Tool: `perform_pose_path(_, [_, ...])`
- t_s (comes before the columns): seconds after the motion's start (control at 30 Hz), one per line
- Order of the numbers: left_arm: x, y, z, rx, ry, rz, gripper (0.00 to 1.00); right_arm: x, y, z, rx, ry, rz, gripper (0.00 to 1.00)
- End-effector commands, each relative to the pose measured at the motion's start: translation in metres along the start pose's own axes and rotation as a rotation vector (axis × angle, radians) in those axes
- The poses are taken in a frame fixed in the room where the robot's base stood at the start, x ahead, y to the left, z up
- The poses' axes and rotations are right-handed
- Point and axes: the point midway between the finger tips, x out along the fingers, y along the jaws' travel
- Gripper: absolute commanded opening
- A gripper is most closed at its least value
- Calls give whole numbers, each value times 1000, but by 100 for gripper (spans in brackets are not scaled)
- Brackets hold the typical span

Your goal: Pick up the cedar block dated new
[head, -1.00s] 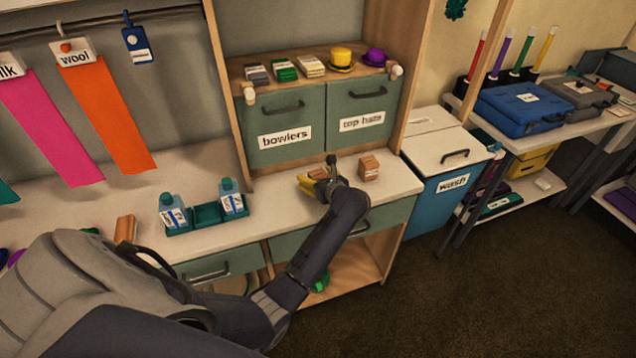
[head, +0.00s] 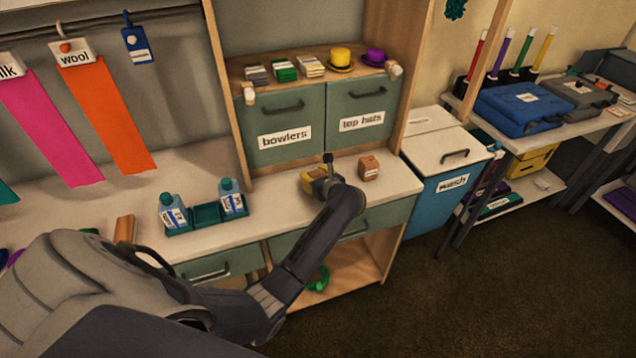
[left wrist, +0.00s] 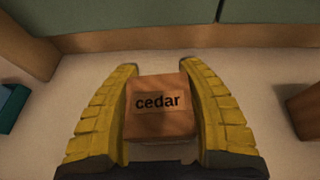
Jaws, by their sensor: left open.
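A brown wooden block (left wrist: 156,110) with the word "cedar" on it sits on the pale counter in the left wrist view. No date can be read on it. My left gripper (left wrist: 159,95) is open, with its yellow ridged fingers on either side of the block. In the head view my left gripper (head: 312,183) is over the counter and hides most of that block. A second brown block (head: 369,168) stands to the right on the counter; its label is too small to read. Its edge also shows at the right of the left wrist view (left wrist: 307,112). My right gripper is not in view.
A green tray (head: 207,214) with two bottles stands left of my gripper. Green drawers marked bowlers (head: 286,122) and top hats (head: 358,108) rise behind. A wash bin (head: 446,185) stands right of the counter.

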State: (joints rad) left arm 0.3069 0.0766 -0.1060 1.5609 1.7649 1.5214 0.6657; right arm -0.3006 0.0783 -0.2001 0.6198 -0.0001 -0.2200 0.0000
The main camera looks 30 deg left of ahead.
Motion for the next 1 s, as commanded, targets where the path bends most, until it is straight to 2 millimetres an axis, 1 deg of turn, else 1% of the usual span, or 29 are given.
perform_pose_path(0.03, [0, 0, 0, 0, 1, 0, 13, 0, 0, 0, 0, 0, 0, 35])
perform_pose_path(0.07, [0, 0, 0, 0, 1, 0, 10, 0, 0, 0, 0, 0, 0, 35])
perform_pose_path(0.13, [0, 0, -1, 0, 1, 0, 6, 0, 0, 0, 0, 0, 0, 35])
perform_pose_path(0.17, [0, 0, -1, 0, 1, 0, 0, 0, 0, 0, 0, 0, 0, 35])
perform_pose_path(0.77, [0, 0, -1, 0, 1, 0, 0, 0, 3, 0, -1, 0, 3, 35])
perform_pose_path(0.87, [-1, 0, 1, 0, 1, 0, 0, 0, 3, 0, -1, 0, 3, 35])
perform_pose_path(1.0, [-3, 0, 8, -2, 0, 0, 0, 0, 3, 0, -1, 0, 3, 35])
